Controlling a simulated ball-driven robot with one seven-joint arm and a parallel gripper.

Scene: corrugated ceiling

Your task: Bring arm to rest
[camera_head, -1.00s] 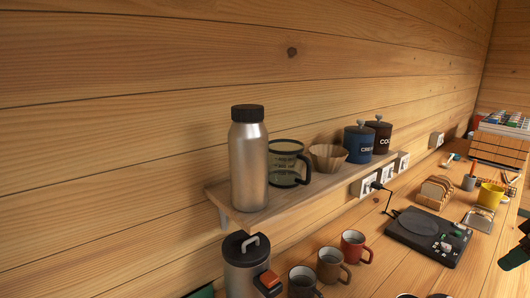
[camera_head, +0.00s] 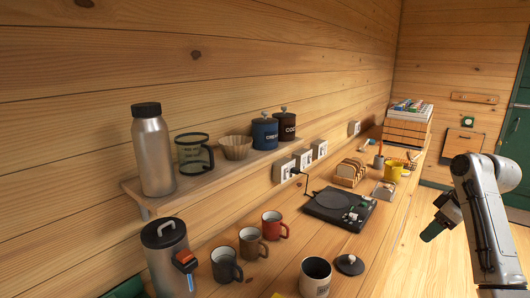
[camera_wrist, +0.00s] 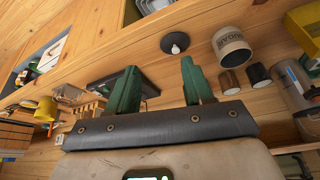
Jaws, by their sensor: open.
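My gripper (camera_wrist: 158,88) shows in the wrist view with its two green fingers spread apart and nothing between them. In the head view my grey arm is at the right, bent, with the gripper (camera_head: 432,231) low on its left side. One green finger shows there, hanging in front of the floor, clear of the counter's right edge. In the wrist view the counter and its things lie beyond the fingers, and the fingers touch nothing that I can see.
The wooden counter (camera_head: 285,262) holds a canister (camera_head: 316,277), a black lid (camera_head: 349,265), several mugs, a steel flask (camera_head: 170,255), a black device (camera_head: 340,208) and a toast rack (camera_head: 350,172). A wall shelf (camera_head: 215,178) carries a bottle and jars. Floor at right is open, with a green door (camera_head: 516,135) behind.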

